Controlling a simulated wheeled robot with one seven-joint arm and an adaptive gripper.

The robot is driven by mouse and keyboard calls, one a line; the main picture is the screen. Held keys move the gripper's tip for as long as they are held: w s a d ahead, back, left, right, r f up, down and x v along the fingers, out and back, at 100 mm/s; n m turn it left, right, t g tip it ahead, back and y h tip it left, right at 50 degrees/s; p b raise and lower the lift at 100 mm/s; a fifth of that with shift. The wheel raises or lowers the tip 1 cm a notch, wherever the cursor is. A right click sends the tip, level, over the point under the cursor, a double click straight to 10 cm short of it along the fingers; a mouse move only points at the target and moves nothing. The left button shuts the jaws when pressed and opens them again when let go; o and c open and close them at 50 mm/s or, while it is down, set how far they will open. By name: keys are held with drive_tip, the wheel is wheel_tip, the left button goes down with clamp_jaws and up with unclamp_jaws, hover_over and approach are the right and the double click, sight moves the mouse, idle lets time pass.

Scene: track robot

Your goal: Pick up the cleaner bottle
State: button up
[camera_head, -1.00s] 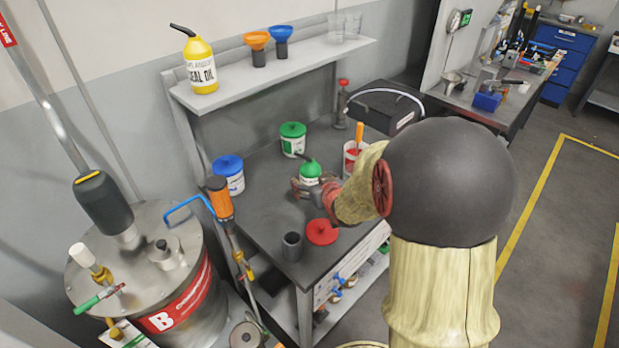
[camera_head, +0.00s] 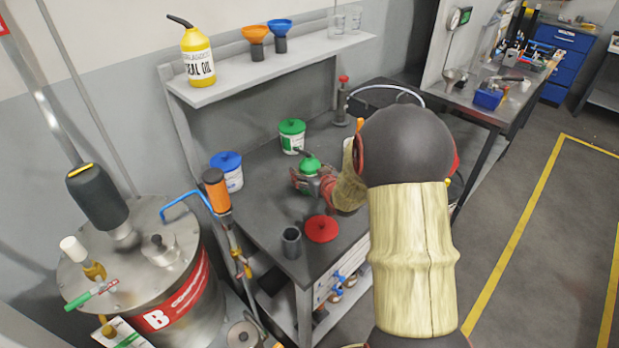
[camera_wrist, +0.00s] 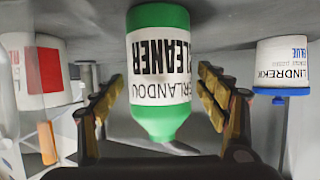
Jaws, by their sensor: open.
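The cleaner bottle (camera_head: 310,166) is green with a white label and stands on the dark workbench (camera_head: 262,215). In the wrist view the cleaner bottle (camera_wrist: 160,75) appears upside down, its label reading "CLEANER". My gripper (camera_head: 308,184) is at the bottle in the head view, partly hiding its lower part. In the wrist view my gripper (camera_wrist: 160,105) is open, with one finger on each side of the bottle. Gaps show between both fingers and the bottle.
A blue-lidded tub (camera_head: 228,172) and a green-lidded tub (camera_head: 292,137) stand near the bottle. A shelf (camera_head: 215,92) above holds a yellow oil bottle (camera_head: 197,58) and funnels.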

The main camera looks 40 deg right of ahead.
drive_tip(key=c, duration=0.3)
drive_tip(key=shift+r, duration=0.1)
drive_tip(key=c, duration=1.4)
